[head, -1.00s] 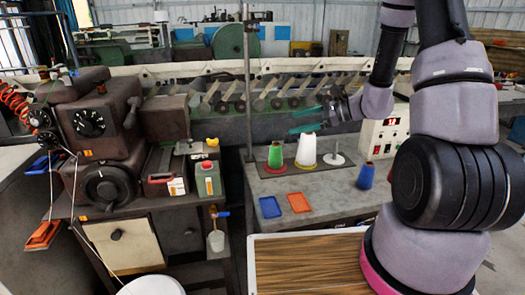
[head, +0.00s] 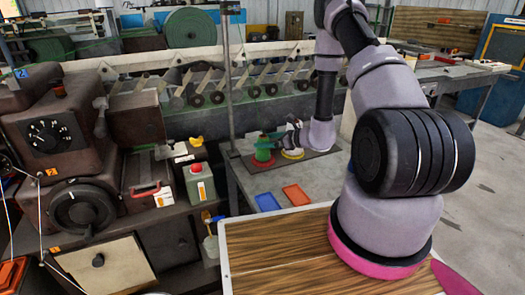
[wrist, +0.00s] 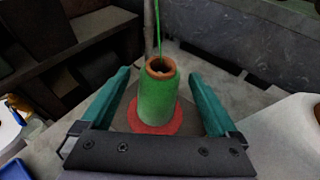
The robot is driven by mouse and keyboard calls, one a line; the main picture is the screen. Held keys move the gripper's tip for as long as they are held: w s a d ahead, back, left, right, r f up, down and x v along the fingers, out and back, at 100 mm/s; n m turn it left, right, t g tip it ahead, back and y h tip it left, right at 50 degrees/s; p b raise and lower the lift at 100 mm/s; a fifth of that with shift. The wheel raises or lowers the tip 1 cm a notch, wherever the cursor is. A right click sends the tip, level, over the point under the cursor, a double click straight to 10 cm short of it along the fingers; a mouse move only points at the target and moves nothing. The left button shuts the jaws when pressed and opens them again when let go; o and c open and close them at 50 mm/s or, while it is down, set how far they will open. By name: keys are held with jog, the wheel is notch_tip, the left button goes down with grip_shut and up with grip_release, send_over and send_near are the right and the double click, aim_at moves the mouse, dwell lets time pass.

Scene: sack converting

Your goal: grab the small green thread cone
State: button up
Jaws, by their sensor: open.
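The small green thread cone (wrist: 158,98) stands upright on a round red base in the wrist view, with an orange-brown open top and a green thread rising from it. My gripper (wrist: 158,85) is open, one teal finger on each side of the cone, with gaps left and right. In the head view the green cone (head: 263,148) stands at the left end of the grey table, partly covered by my gripper (head: 268,142). The larger white cone (wrist: 292,125) is close by on the right in the wrist view; in the head view my wrist hides most of it.
A blue tray (head: 267,202) and an orange tray (head: 296,195) lie on the table in front of the cones. A vertical metal post (head: 227,90) stands just behind and left of the green cone.

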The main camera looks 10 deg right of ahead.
jog(key=x, duration=0.5)
jog(key=shift+s+f, duration=0.1)
jog(key=shift+f, duration=0.15)
grip_shut()
